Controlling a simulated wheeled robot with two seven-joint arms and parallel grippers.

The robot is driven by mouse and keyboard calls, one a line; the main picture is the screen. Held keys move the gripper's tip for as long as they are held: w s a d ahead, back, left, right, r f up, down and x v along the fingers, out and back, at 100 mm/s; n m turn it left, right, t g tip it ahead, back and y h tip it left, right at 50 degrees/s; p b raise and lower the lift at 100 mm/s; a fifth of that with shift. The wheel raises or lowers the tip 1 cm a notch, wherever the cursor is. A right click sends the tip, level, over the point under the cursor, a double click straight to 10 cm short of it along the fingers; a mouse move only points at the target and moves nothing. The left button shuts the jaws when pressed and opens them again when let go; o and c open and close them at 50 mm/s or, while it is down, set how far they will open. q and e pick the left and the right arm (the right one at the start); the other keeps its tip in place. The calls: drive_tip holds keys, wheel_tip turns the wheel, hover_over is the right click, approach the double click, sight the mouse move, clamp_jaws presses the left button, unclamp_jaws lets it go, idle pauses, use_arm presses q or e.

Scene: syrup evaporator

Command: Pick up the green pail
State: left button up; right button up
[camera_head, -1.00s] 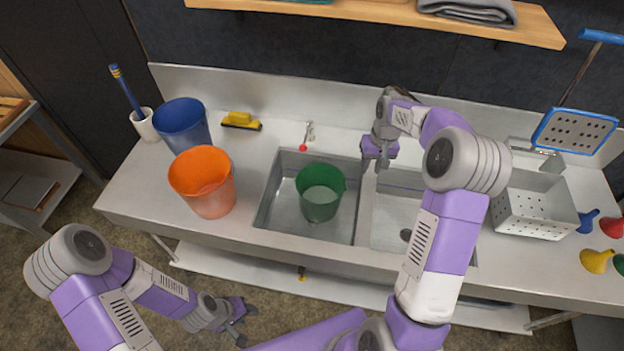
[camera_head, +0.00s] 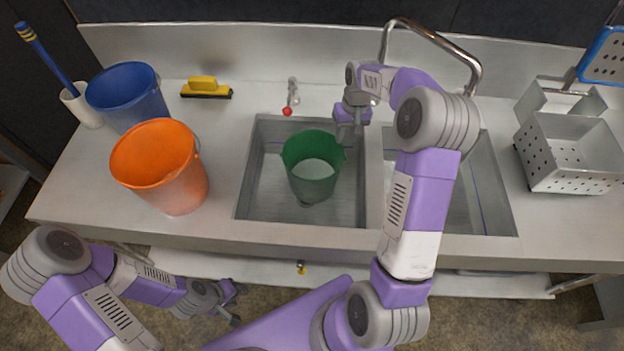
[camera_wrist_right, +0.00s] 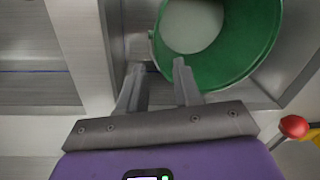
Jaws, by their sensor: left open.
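The green pail (camera_head: 313,168) stands in the left sink basin (camera_head: 262,205). Its open top shows a pale round surface inside; I cannot tell if this is liquid or the bottom. My right gripper (camera_head: 349,124) is at the pail's right rear rim. In the right wrist view, the right gripper (camera_wrist_right: 158,65) has its fingers apart, one overlapping the pail (camera_wrist_right: 222,65) opening and one outside the rim. I cannot tell whether they touch it. My left gripper (camera_head: 236,303) is open and empty, low in front of the counter.
An orange bucket (camera_head: 160,172) and a blue bucket (camera_head: 128,97) stand left of the sink. A yellow-black brush (camera_head: 206,88) and a red-tipped tap (camera_head: 291,98) are behind it. A curved faucet (camera_head: 440,45) rises behind the right basin (camera_head: 480,190). A perforated metal box (camera_head: 570,155) stands right.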

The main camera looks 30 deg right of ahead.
sight(341, 156)
wheel_tip(341, 156, down, 3)
drive_tip(key=shift+w+r+b, duration=0.15)
drive_tip(key=shift+b, duration=0.6)
drive_tip(key=f, duration=0.2)
drive_tip(key=f+b, duration=0.1)
drive_tip(key=f, duration=0.2)
drive_tip(key=f+b, duration=0.1)
drive_tip(key=f, duration=0.1)
drive_tip(key=shift+w+a+f, duration=0.2)
drive_tip(key=shift+a, duration=0.05)
use_arm(q)
wheel_tip(341, 156, down, 5)
drive_tip(key=shift+w+r, duration=0.1)
drive_tip(key=shift+r, duration=0.05)
use_arm(e)
drive_tip(key=shift+r, duration=0.1)
drive_tip(key=shift+c, duration=0.3)
clamp_jaws()
drive_tip(key=shift+w+r, duration=0.1)
